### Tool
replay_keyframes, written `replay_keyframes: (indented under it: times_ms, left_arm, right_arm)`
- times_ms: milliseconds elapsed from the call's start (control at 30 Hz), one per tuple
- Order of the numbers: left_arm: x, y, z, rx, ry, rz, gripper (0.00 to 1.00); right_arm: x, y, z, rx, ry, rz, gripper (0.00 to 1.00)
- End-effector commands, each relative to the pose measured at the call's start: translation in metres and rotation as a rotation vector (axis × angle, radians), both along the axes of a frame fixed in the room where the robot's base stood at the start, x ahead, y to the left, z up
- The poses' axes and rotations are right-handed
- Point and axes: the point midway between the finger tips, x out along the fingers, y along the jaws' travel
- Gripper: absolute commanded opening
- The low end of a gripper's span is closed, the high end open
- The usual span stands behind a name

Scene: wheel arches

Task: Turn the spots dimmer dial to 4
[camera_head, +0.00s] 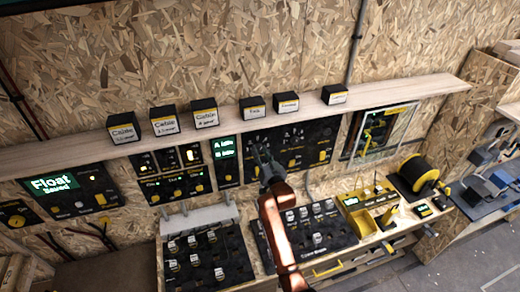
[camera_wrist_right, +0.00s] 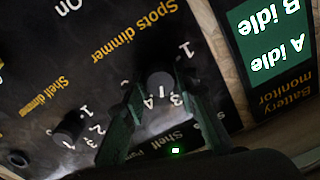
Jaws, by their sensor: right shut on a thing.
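The spots dimmer dial (camera_wrist_right: 160,84) is a small round knob on a black panel (camera_wrist_right: 100,30), under yellow "Spots dimmer" lettering. Printed numbers, among them 1, 3 and 4, stand around it. My right gripper (camera_wrist_right: 158,100) has its two dark fingers on either side of the dial and is shut on it. The fingers cover part of the scale, and I cannot tell which number the dial points to. In the head view my right gripper (camera_head: 264,160) is at the wall panel (camera_head: 318,132), hiding the dial. My left gripper is out of view.
The battery monitor (camera_wrist_right: 270,45) beside the dial reads A idle and B idle. A wooden shelf (camera_head: 370,94) with small labelled boxes runs above the panels. Black trays (camera_head: 205,278) stand below.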

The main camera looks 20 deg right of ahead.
Motion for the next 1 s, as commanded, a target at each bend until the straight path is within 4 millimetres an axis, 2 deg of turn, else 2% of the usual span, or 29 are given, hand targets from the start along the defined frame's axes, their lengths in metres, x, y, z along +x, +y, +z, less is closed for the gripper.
replay_keyframes:
  times_ms: [100,500,1000]
  left_arm:
    - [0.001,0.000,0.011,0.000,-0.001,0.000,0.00]
    - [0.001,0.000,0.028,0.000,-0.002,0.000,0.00]
    - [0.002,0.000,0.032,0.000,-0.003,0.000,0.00]
  right_arm:
    - [0.000,0.001,0.002,0.104,0.004,0.000,0.03]
    - [0.000,0.000,0.001,0.353,0.012,-0.001,0.03]
    - [0.000,0.000,-0.001,0.426,0.015,0.000,0.03]
